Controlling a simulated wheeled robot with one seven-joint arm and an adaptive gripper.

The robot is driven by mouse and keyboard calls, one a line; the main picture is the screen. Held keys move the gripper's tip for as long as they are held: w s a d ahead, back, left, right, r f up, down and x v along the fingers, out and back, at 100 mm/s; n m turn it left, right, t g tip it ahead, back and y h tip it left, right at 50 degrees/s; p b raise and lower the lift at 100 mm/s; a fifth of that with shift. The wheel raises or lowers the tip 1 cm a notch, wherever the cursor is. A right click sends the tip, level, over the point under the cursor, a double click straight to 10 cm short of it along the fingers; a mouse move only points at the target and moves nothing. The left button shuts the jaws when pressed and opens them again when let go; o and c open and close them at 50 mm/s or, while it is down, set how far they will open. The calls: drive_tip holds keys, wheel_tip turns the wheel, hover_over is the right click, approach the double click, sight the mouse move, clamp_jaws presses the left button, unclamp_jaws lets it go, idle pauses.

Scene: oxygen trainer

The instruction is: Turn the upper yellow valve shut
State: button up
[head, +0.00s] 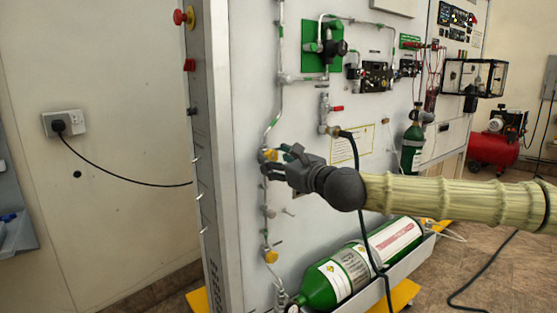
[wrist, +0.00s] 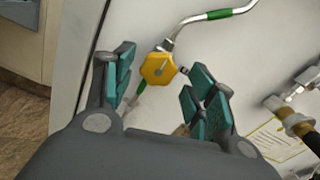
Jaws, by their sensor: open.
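The upper yellow valve (head: 268,155) sits on a pipe on the white panel in the head view. I cannot tell whether a finger touches the knob. A lower yellow valve (head: 270,256) is further down the same pipe line, clear of my gripper.
A green oxygen cylinder (head: 350,270) lies in a tray below. A black hose (head: 358,190) hangs from a fitting right of the valve. A green block with a regulator (head: 323,45) is above. Bare panel (head: 235,130) lies left of the pipe.

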drive_tip(key=v, duration=1.1)
